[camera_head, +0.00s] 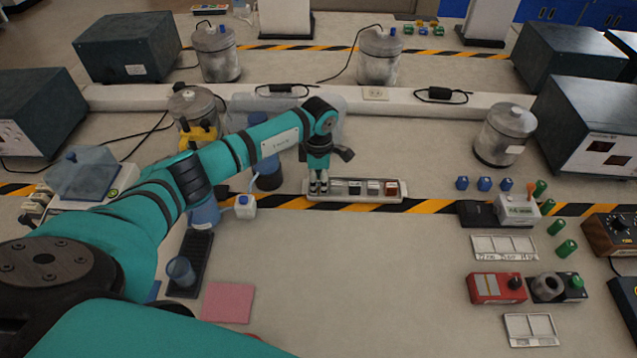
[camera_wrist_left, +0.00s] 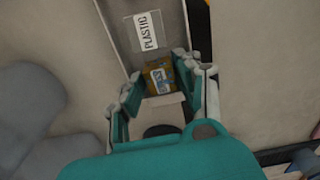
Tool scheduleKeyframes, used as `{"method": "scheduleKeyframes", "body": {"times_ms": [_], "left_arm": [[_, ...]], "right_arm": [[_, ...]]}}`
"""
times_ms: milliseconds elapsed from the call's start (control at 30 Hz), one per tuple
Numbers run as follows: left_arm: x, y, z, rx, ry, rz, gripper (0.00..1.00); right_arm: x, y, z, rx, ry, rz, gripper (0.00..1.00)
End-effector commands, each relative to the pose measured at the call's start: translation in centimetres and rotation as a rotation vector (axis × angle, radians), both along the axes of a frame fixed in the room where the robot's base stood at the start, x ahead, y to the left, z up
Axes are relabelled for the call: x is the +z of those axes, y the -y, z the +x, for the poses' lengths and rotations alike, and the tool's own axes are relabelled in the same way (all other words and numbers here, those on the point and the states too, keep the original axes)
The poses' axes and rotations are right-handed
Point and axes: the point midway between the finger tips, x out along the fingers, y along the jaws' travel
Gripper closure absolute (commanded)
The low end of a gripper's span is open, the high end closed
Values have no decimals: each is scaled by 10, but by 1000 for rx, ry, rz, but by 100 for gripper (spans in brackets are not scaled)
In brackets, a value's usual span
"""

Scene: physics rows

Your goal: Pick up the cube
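A long pale tray (camera_head: 356,199) stands on the table near the middle of the head view, with several small blocks in its compartments. My left gripper (camera_head: 319,190) points down at the tray's left end. In the left wrist view, a yellow-brown cube (camera_wrist_left: 160,80) with a pale and blue label lies between the fingers of the left gripper (camera_wrist_left: 158,86). The fingers are spread on either side of it, and I cannot tell whether one touches it. The gripper hides this cube in the head view. My right gripper is out of view.
A clear piece labelled PLASTIC (camera_wrist_left: 146,32) lies beside the cube in the left wrist view. Blue pieces (camera_head: 484,184) lie to the right.

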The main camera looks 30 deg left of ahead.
Motion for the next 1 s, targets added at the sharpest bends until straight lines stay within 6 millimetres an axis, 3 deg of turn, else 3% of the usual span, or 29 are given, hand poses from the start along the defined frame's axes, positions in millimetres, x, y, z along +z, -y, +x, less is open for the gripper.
{"method": "scheduleKeyframes", "body": {"times_ms": [233,500,1000], "left_arm": [[-2,0,0,-1,1,0,65],[-2,0,0,0,1,0,99],[6,-1,1,-1,3,1,100]], "right_arm": [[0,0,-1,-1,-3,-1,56],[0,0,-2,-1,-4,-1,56],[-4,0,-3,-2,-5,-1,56]]}}
